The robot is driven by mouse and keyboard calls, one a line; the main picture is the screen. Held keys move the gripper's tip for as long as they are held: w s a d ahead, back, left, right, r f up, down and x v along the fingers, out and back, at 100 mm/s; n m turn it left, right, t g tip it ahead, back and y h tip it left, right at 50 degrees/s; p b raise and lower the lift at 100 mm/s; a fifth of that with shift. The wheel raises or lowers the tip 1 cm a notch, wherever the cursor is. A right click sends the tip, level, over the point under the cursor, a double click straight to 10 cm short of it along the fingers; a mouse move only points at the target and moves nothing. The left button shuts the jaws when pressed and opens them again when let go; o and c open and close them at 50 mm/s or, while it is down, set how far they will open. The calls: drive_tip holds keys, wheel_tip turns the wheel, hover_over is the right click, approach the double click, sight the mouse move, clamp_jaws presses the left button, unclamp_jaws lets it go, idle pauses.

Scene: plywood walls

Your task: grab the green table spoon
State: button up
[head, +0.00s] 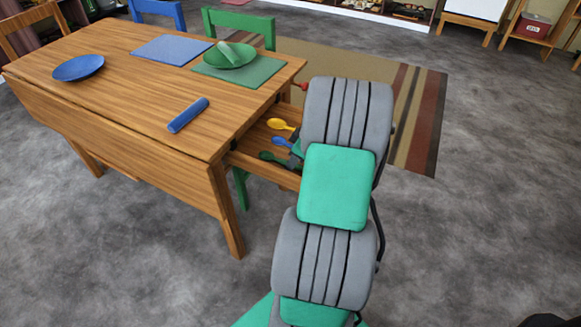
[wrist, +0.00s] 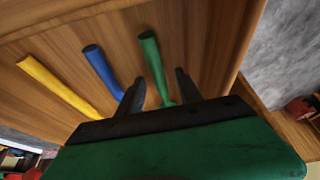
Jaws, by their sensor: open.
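The green spoon (head: 272,157) lies in the open drawer of the wooden table, nearest to me of the spoons there. In the wrist view its handle (wrist: 152,56) runs down between the two dark fingers of my gripper (wrist: 159,77). The fingers are open, one on each side of the handle, and appear apart from it. The height of the fingers over the spoon is hard to tell. The green spoon's lower end is hidden behind my gripper. In the head view my arm hides the gripper's fingers and part of the drawer.
A blue spoon (wrist: 102,68) and a yellow spoon (wrist: 60,85) lie beside the green one. The drawer (head: 265,172) sticks out from the table (head: 135,98). On the table are a blue plate (head: 78,68), a blue cylinder (head: 188,115) and a green plate (head: 230,55).

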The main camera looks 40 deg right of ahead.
drive_tip(key=shift+c, duration=0.4)
clamp_jaws()
idle(0.4)
